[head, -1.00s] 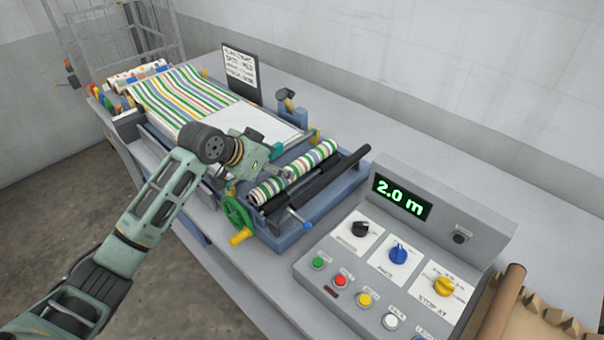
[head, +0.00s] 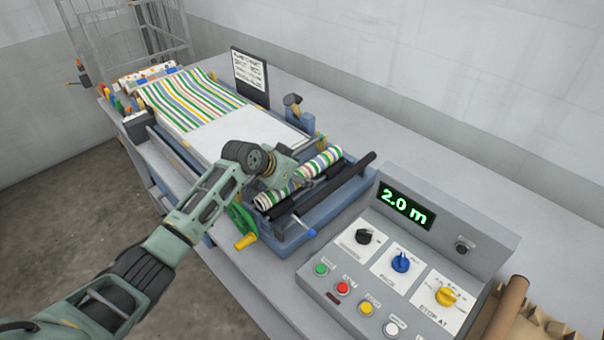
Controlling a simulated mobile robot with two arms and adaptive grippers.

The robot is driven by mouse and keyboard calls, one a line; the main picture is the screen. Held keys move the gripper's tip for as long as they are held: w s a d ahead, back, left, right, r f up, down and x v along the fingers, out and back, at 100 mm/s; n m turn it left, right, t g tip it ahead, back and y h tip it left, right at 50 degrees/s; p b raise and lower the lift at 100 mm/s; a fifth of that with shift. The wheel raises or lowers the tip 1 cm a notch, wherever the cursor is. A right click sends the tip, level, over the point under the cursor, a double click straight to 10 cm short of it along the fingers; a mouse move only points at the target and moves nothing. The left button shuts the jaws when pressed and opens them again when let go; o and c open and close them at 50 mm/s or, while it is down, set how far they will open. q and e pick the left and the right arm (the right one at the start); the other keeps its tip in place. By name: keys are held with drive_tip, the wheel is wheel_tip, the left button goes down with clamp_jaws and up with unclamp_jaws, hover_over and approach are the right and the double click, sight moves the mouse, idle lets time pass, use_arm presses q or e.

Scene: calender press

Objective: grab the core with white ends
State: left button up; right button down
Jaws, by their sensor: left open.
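A striped roll (head: 325,161) lies in the blue cradle at the front of the press, beside a black bar. Its near end (head: 263,201) looks pale, but I cannot tell the colour of the core inside it. My left gripper (head: 306,183) is open over the middle of this roll and hides part of it. I cannot tell whether the fingers touch it. No separate core with white ends can be made out clearly. My right gripper is not in view.
A grey control panel (head: 480,240) reading 2.0 m stands right of the press. A green wheel with a yellow handle (head: 245,241) sits at the press's near side. A brown tube (head: 502,304) lies at bottom right.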

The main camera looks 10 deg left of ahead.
use_arm(q)
drive_tip(key=c, duration=1.3)
drive_tip(key=shift+r, duration=0.1)
